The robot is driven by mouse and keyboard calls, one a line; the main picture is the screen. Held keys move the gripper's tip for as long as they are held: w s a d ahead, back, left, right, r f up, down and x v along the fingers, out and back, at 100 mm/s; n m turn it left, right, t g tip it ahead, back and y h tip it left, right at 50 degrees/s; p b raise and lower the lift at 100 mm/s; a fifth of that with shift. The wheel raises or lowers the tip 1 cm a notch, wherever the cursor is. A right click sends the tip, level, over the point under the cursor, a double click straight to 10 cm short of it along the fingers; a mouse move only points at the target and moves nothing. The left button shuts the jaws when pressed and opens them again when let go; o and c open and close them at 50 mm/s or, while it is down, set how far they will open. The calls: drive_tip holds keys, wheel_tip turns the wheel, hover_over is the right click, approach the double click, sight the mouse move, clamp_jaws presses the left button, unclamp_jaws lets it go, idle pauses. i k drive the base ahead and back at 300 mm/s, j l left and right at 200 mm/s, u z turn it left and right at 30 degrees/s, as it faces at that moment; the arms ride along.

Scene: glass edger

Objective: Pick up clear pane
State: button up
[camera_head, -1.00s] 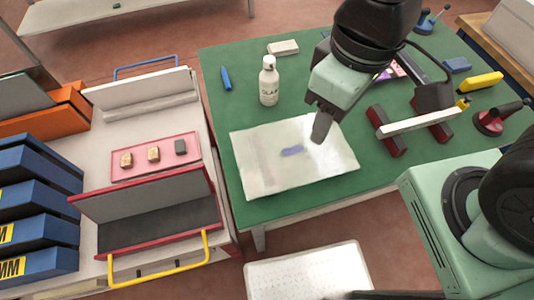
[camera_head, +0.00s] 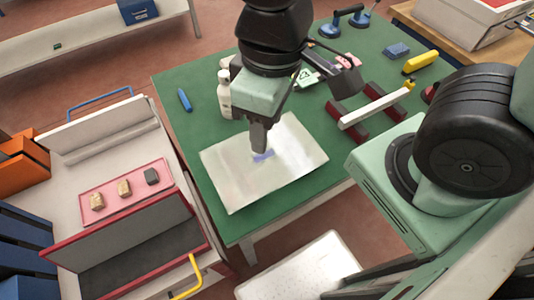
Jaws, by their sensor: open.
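The clear pane (camera_head: 300,155) looks like a pale, glossy, slightly see-through sheet lying flat on the green table (camera_head: 215,225). A small blue-purple mark (camera_head: 263,156) shows near its middle. My gripper (camera_head: 260,150) points down over the middle of the pane, right by the mark. The gripper is open and holds nothing that I can see. Its fingers overlap from this angle, and I cannot tell whether the tips touch the pane.
A white bottle (camera_head: 224,95) stands behind the pane, close to my gripper. A blue marker (camera_head: 184,99) lies to the left. A dark red stand with a white bar (camera_head: 375,110) is to the right. A pink tray (camera_head: 125,192) sits on the left cart.

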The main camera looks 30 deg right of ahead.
sight(240, 176)
drive_tip(key=k+j+z, duration=0.55)
drive_tip(key=k+z, duration=0.2)
drive_tip(key=k+j+z, duration=0.1)
drive_tip(key=k+z, duration=0.25)
